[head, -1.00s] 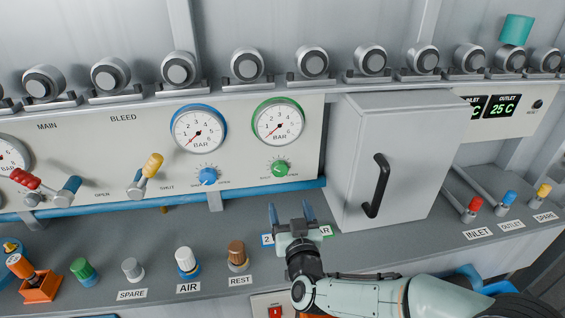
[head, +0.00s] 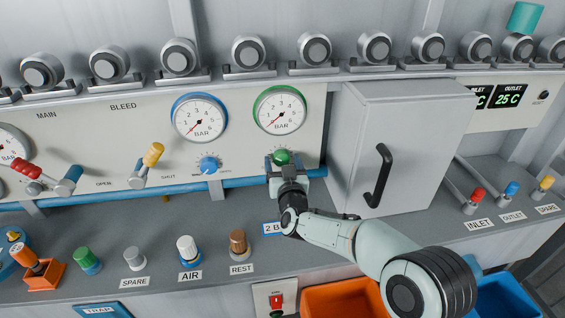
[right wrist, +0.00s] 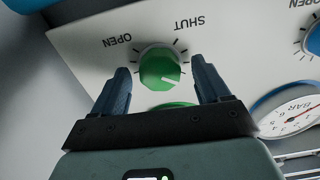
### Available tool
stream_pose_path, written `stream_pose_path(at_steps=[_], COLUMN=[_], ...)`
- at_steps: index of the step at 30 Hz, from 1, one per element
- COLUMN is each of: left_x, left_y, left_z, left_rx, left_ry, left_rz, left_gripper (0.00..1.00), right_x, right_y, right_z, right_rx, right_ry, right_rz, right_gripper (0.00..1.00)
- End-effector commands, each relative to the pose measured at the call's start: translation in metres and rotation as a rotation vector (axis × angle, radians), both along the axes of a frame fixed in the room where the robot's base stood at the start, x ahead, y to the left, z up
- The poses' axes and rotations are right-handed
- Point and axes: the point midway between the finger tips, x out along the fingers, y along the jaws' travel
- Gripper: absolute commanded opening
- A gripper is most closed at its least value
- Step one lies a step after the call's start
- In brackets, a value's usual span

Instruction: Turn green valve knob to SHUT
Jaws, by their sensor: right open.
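The green valve knob (head: 282,157) sits on the panel below the green-rimmed gauge (head: 279,110). In the right wrist view the green knob (right wrist: 160,68) shows a pale pointer mark toward the lower right, with OPEN (right wrist: 118,40) printed at its upper left and SHUT (right wrist: 190,22) at its upper right. My right gripper (head: 283,165) is at the knob. Its blue fingers (right wrist: 165,85) are open, one on each side of the knob, with gaps visible. My left gripper is not in view.
A blue pipe (head: 225,185) runs along the panel's lower edge by my right gripper. A grey cabinet (head: 400,140) with a black handle stands close on the right. A blue knob (head: 208,164) sits to the left. Several coloured pegs stand on the shelf.

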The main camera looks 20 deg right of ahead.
Motion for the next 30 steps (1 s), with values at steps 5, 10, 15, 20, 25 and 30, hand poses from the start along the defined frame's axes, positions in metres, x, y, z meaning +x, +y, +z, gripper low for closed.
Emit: stream_pose_path(at_steps=[5, 10, 15, 20, 25, 30], left_x=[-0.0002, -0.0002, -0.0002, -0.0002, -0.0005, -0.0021], left_y=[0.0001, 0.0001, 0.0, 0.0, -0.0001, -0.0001], left_z=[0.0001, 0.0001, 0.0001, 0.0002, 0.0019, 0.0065], left_rx=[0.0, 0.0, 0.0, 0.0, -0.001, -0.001], left_ry=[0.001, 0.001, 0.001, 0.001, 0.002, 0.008], left_rz=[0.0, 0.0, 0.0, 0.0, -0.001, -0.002], left_gripper=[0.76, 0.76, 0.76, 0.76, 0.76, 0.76], right_x=[0.0054, 0.0053, 0.0052, 0.0051, 0.005, 0.005], right_y=[-0.0017, -0.0017, -0.0015, -0.0015, -0.0014, -0.0014], right_z=[-0.0005, -0.0004, -0.0003, -0.0001, 0.0003, 0.0013], right_rx=[0.0, 0.0, 0.0, -0.001, -0.02, -0.086], right_ry=[0.001, 0.001, 0.001, 0.0, 0.005, 0.022], right_rz=[0.0, 0.0, 0.0, 0.0, 0.0, 0.0], right_gripper=[0.76, 0.76, 0.3, 0.2, 0.2, 0.2])
